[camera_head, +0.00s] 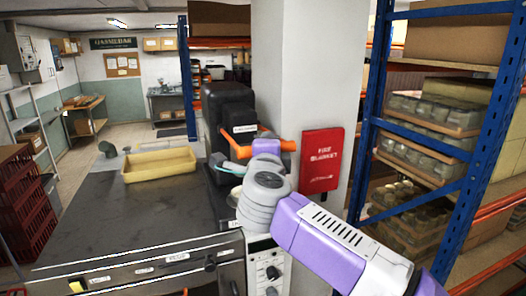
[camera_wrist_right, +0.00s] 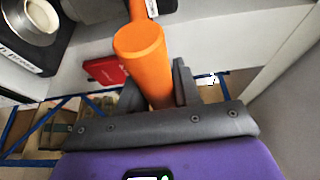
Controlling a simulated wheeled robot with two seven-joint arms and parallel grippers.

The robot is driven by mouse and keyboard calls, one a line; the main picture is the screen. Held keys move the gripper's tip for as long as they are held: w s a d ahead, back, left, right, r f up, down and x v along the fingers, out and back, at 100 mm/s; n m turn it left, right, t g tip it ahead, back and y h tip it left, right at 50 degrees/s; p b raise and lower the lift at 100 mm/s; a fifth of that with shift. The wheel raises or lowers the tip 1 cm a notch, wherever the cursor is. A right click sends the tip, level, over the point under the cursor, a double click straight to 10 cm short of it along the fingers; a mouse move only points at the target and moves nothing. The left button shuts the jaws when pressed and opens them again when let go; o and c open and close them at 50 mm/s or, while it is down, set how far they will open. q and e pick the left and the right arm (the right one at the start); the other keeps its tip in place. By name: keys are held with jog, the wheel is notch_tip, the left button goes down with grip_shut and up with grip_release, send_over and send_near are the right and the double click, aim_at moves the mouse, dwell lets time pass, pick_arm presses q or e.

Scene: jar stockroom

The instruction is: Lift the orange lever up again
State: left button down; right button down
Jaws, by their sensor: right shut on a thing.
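The orange lever (camera_head: 288,145) sticks out to the right from the black machine (camera_head: 229,105), roughly level. In the right wrist view the lever (camera_wrist_right: 142,50) is a thick orange bar with a rounded end towards the camera. My right gripper (camera_wrist_right: 156,88) has its two dark fingers on either side of the bar, shut on it. In the head view my purple and grey right arm rises in front of the machine and hides part of the lever and the fingers. My left gripper is not in view.
A yellow tray (camera_head: 160,165) lies on the dark worktop (camera_head: 100,215) left of the machine. A red fire-blanket box (camera_head: 321,160) hangs on the white pillar (camera_head: 305,75) at the right. A blue rack (camera_head: 372,110) with jars stands further right.

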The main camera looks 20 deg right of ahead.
jog(key=shift+r, duration=0.25)
jog(key=c, duration=0.9)
grip_release()
jog(key=b+v, duration=0.1)
jog(key=v, duration=0.6)
jog(key=shift+s+b, duration=0.3)
jog(key=shift+a, duration=0.1)
